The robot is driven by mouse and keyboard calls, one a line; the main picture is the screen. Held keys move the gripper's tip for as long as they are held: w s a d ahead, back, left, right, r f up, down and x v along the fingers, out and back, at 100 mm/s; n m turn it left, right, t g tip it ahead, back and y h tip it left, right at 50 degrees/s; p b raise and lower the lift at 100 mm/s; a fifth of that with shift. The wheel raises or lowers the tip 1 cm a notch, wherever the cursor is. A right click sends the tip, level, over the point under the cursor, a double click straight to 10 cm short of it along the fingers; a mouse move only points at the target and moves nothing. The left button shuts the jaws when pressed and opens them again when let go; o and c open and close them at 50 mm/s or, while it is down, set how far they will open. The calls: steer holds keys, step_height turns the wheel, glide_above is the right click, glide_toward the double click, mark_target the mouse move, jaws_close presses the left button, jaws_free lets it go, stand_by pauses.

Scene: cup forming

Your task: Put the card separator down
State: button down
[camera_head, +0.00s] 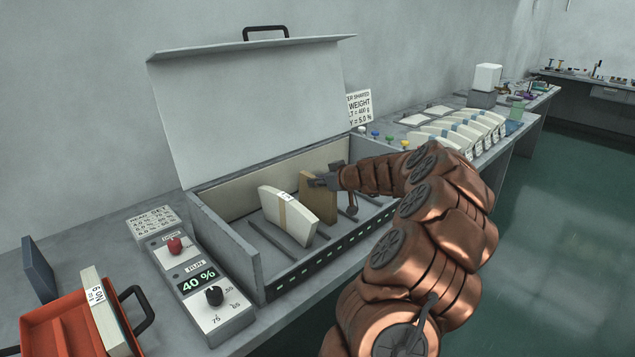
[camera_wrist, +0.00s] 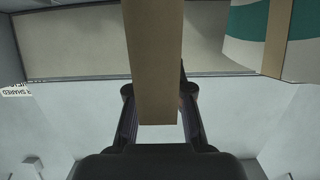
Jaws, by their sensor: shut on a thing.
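The card separator is a flat brown board (camera_head: 317,200), standing upright inside the open grey box (camera_head: 228,236). My gripper (camera_head: 324,182) reaches in from the right and is shut on its upper part. In the wrist view the separator (camera_wrist: 155,60) runs between the two fingers of my gripper (camera_wrist: 157,105). I cannot tell whether its lower edge touches the box floor. A cream stack with a brown band (camera_head: 287,215) stands to its left in the box, apart from it. The banded stack (camera_wrist: 278,35) also shows at the upper right of the wrist view.
Dark ribs divide the box floor. The raised lid (camera_head: 250,105) stands behind. A control panel (camera_head: 200,285) showing 40 % is at the left, and a red tray (camera_head: 60,335) farther left. Several cream stacks (camera_head: 460,130) stand to the right.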

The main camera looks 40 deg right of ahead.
steer(key=c, duration=1)
jaws_free()
steer(key=shift+c, duration=0.2)
steer(key=shift+s+r, duration=0.1)
steer(key=shift+r, duration=0.05)
steer(key=b+v, duration=0.1)
steer(key=v, duration=1)
steer(key=shift+s+b, duration=0.3)
steer(key=shift+s, duration=0.05)
steer(key=shift+r, duration=0.1)
